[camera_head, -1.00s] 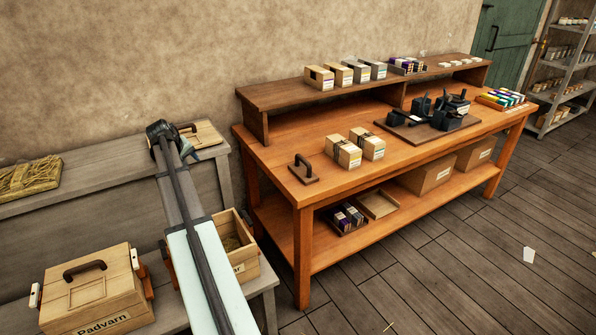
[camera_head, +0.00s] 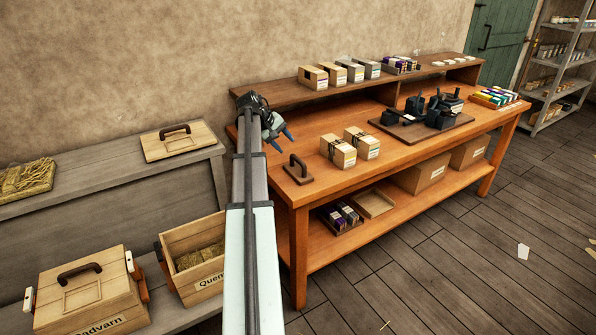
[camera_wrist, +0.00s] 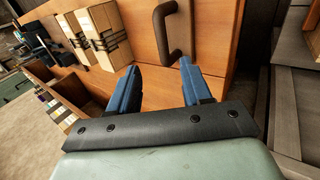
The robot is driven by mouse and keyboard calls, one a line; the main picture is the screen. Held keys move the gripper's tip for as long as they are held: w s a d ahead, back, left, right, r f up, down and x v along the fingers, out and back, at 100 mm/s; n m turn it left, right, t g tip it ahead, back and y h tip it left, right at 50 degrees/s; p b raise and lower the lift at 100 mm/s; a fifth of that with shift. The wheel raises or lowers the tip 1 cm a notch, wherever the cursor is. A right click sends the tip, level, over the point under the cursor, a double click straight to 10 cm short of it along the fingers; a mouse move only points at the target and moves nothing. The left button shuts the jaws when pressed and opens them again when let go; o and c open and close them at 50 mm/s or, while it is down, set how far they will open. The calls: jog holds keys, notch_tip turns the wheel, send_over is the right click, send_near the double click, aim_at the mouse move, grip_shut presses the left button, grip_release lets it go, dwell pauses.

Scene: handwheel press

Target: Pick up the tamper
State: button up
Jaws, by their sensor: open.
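The tamper (camera_head: 298,169), a dark brown flat block with an arched handle, sits near the left front corner of the orange wooden table (camera_head: 330,190). It also shows at the top of the wrist view, where its handle (camera_wrist: 176,32) lies ahead of the fingers. My gripper (camera_head: 281,140) is above the table's left end, a little to the upper left of the tamper in the head view. Its blue fingers (camera_wrist: 159,78) are apart and empty. The fingers do not touch the handle.
Two tied boxes (camera_head: 350,147) stand right of the tamper. A raised shelf (camera_head: 290,91) runs along the table's back. A dark press (camera_head: 437,110) stands farther right. At left, an open straw-filled crate (camera_head: 195,250) and a lidded crate (camera_head: 85,295) sit on a grey bench.

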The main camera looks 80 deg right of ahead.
aim_at(297, 159)
jog(key=x, duration=1.2)
jog(key=shift+w+f, duration=0.15)
grip_shut()
